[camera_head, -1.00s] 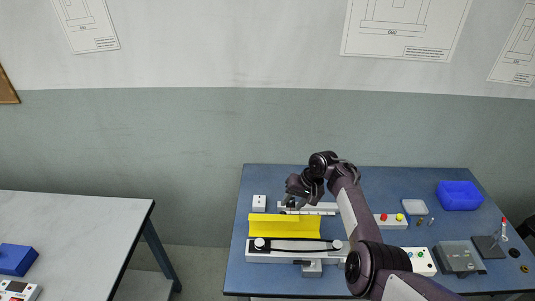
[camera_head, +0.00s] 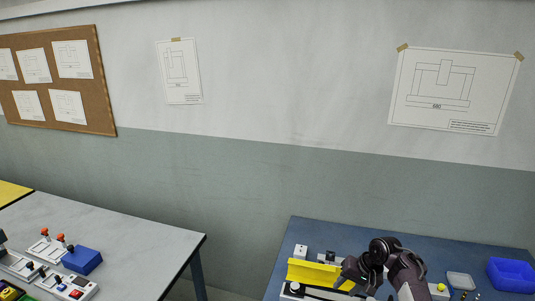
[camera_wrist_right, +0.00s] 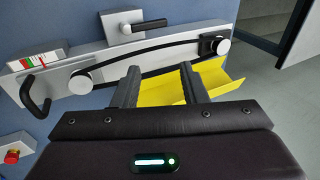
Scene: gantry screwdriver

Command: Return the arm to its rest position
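My right arm reaches over the blue bench at the lower right of the head view. Its dark gripper (camera_head: 348,279) is above the gantry station, beside the yellow channel (camera_head: 314,272). In the right wrist view the two fingers of the gripper (camera_wrist_right: 161,84) are apart, with nothing held between them. The yellow channel (camera_wrist_right: 215,82) shows behind and beyond the right finger. A white rail with a black belt (camera_wrist_right: 150,52) runs across ahead of the fingers. My left arm and left gripper are in neither view.
The blue bench (camera_head: 312,232) also bears a blue bin (camera_head: 512,275) and a small clear tray (camera_head: 460,281). A grey table (camera_head: 130,232) at left holds a blue box (camera_head: 82,260) and control boxes. A gap separates the tables.

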